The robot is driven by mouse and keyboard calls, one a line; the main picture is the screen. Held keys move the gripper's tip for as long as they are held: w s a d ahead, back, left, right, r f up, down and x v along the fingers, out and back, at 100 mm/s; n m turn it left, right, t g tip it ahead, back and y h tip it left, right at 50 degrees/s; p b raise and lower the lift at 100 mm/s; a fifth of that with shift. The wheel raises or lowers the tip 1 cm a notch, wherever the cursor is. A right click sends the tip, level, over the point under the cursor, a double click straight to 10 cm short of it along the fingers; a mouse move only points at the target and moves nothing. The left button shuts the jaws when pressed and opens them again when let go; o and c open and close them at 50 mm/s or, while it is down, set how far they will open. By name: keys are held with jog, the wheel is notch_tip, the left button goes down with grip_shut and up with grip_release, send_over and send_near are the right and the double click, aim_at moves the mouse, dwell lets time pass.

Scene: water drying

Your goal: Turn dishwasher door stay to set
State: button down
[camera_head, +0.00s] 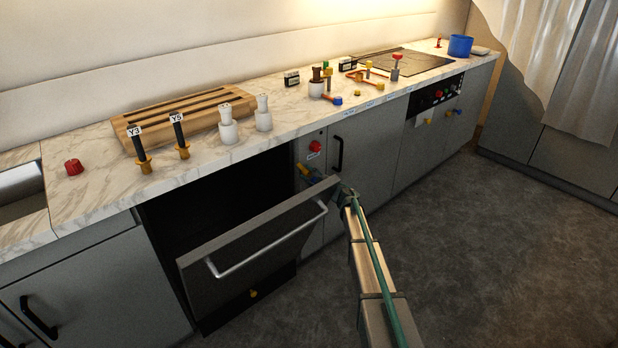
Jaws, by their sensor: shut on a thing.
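The dishwasher door (245,245) hangs partly open, tilted outward from the dark cavity, with a pale bar handle across its front. The door stay (306,171), with yellow and blue parts, shows on the narrow panel just right of the cavity, behind the door's upper right corner. My gripper (342,191) is at that corner, low in front of the counter. It is shut on the stay's near end. The door corner and my own arm hide the fingertips and the exact contact.
A red knob (316,146) sits above the stay. A cabinet with a black handle (338,154) is close on the right. The counter (190,185) holds a wooden board (180,112), white bottles and several small tools. The floor (480,240) at right is clear.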

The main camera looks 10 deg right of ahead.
jog(key=n+b, duration=0.2)
jog(key=n, duration=0.1)
jog(key=n+b, duration=0.1)
jog(key=n, duration=0.2)
jog(key=shift+f+n+b, duration=0.2)
jog(key=shift+n+b, duration=0.1)
jog(key=shift+b, duration=0.1)
jog(key=n+b, duration=0.3)
jog(key=n, duration=0.1)
jog(key=shift+r+n, duration=0.1)
jog(key=shift+n, duration=0.2)
jog(key=c, duration=0.8)
grip_release()
